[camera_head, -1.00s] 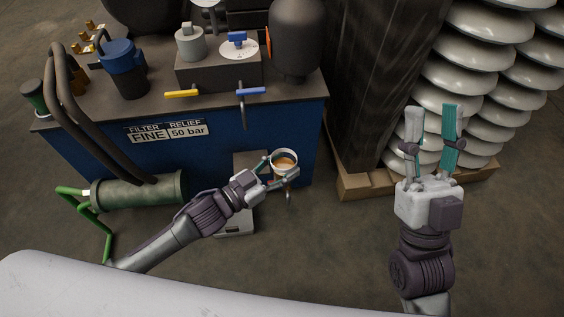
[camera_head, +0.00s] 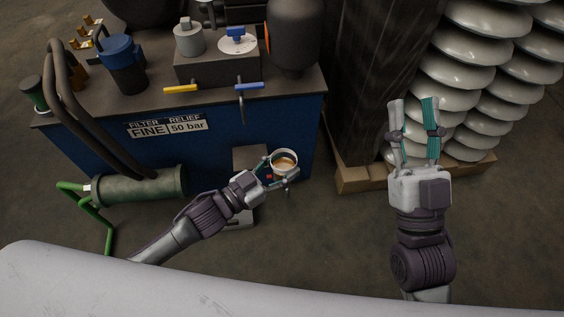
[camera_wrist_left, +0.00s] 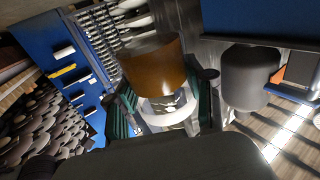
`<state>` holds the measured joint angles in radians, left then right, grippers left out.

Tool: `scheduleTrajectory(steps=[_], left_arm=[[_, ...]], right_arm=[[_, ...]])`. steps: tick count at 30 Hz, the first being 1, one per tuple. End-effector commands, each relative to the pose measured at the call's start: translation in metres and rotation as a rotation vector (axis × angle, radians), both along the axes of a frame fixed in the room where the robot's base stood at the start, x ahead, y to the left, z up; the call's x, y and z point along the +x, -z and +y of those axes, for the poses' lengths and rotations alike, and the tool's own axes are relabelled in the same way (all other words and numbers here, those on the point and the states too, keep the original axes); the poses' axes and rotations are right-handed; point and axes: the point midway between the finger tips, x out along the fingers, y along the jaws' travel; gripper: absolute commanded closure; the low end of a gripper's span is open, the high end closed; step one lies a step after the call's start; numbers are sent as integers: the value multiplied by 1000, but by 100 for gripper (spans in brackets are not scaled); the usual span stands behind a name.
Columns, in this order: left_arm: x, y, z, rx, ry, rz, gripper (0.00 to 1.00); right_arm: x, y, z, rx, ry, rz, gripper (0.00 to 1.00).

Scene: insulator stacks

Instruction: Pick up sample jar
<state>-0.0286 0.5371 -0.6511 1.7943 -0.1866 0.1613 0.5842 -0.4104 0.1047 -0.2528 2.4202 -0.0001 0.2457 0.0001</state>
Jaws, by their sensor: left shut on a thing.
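The sample jar (camera_head: 284,162) is a small round vessel with a pale rim and amber-brown content, seen from above in the head view. My left gripper (camera_head: 279,176) is shut on it, with a finger on either side. In the left wrist view the jar (camera_wrist_left: 154,68) shows its amber body and a white ring between the teal finger pads of the left gripper (camera_wrist_left: 165,112). My right gripper (camera_head: 414,107) is open and empty, its fingers pointing up the picture in front of the insulator stacks.
A blue filter cabinet (camera_head: 230,148) with valves and hoses stands just behind the jar. A green cylinder (camera_head: 140,186) lies at left. White insulator stacks (camera_head: 470,75) stand on a wooden pallet (camera_head: 362,179) at right. Bare floor (camera_head: 325,235) lies between the arms.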

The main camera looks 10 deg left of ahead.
Motion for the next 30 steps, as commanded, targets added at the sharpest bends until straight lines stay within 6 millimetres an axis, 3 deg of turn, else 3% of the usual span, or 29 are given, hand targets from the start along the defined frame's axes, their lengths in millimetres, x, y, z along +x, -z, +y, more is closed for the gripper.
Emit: scheduleTrajectory(steps=[30], left_arm=[[-19,-3,-6,-2,0,-1,89]], right_arm=[[22,32,0,-68,14,233,60]])
